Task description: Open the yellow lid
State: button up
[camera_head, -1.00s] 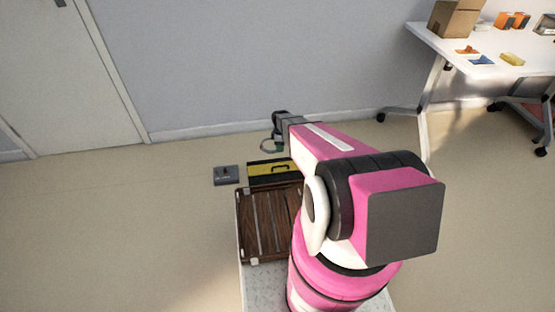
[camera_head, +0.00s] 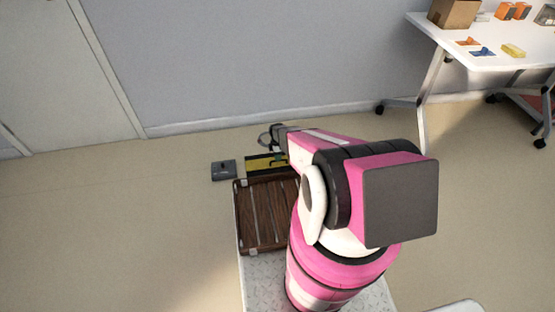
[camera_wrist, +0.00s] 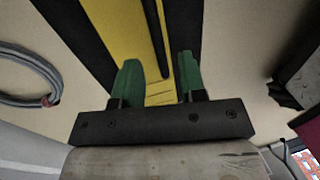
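The yellow lid (camera_head: 256,163) lies low on the floor side, just beyond the brown slatted crate, with black bands around it. In the wrist view the yellow lid (camera_wrist: 112,20) fills the upper middle, and its black bar handle (camera_wrist: 155,38) runs downward and ends near the gap between my fingertips. My gripper (camera_wrist: 158,72) has two green fingers spread apart with nothing clasped between them. In the head view my gripper (camera_head: 280,160) is over the right part of the lid and hides some of it. Whether the fingers touch the lid is unclear.
A small grey box (camera_head: 223,170) sits left of the lid. The brown slatted crate (camera_head: 258,215) is nearer me. A grey cable loop (camera_wrist: 38,72) shows in the wrist view. A white table (camera_head: 470,55) stands at the upper right. The floor at left is clear.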

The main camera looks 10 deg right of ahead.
jog(key=shift+s+f, duration=0.2)
jog(key=shift+f, duration=0.9)
grip_shut()
